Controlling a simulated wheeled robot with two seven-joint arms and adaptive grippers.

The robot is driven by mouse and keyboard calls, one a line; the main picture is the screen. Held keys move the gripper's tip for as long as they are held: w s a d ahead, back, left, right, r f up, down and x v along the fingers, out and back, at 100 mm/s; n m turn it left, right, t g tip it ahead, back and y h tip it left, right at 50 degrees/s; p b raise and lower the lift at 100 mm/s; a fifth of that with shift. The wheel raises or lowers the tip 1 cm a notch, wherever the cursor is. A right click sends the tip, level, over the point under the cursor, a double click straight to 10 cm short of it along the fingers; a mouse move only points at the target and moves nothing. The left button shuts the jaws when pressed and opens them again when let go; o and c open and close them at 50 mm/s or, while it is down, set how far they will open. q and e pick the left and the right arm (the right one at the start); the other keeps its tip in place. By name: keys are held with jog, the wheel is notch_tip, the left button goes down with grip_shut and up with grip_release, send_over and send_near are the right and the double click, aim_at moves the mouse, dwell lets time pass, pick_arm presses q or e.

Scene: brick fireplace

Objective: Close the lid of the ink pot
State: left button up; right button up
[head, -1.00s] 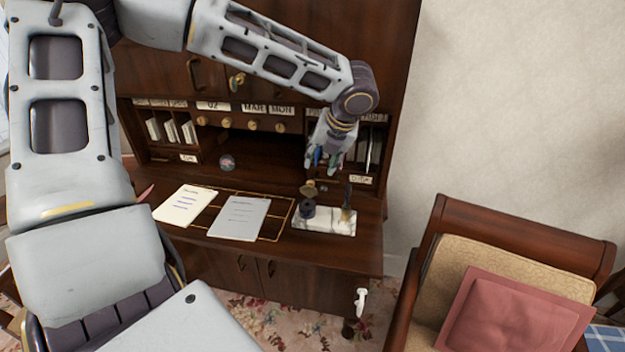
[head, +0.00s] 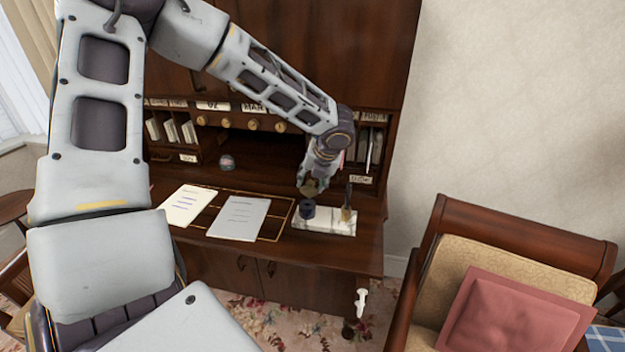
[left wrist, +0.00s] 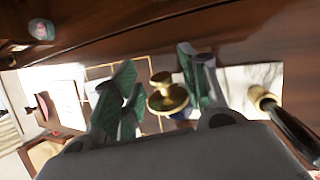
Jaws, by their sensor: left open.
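The ink pot (head: 308,209) is a small dark pot on a white marble stand (head: 338,225) at the right of the desk. Its brass lid (head: 311,188) stands raised above it in the head view, partly hidden by my gripper. In the left wrist view the round brass lid with its knob (left wrist: 166,95) lies between my open fingers. My left gripper (head: 314,184) is open and close above the pot, at the lid; I cannot tell whether it touches. The dark pot body is mostly hidden behind the lid in the left wrist view. My right gripper is not in view.
A brass holder with a dark pen (head: 347,213) stands on the stand just right of the pot. Papers (head: 238,218) lie on the desk to the left. Cubbyholes and a glass ball (head: 227,163) are behind. An armchair (head: 520,255) stands at the right.

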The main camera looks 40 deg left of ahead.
pick_arm(q)
grip_shut()
dwell(0.3)
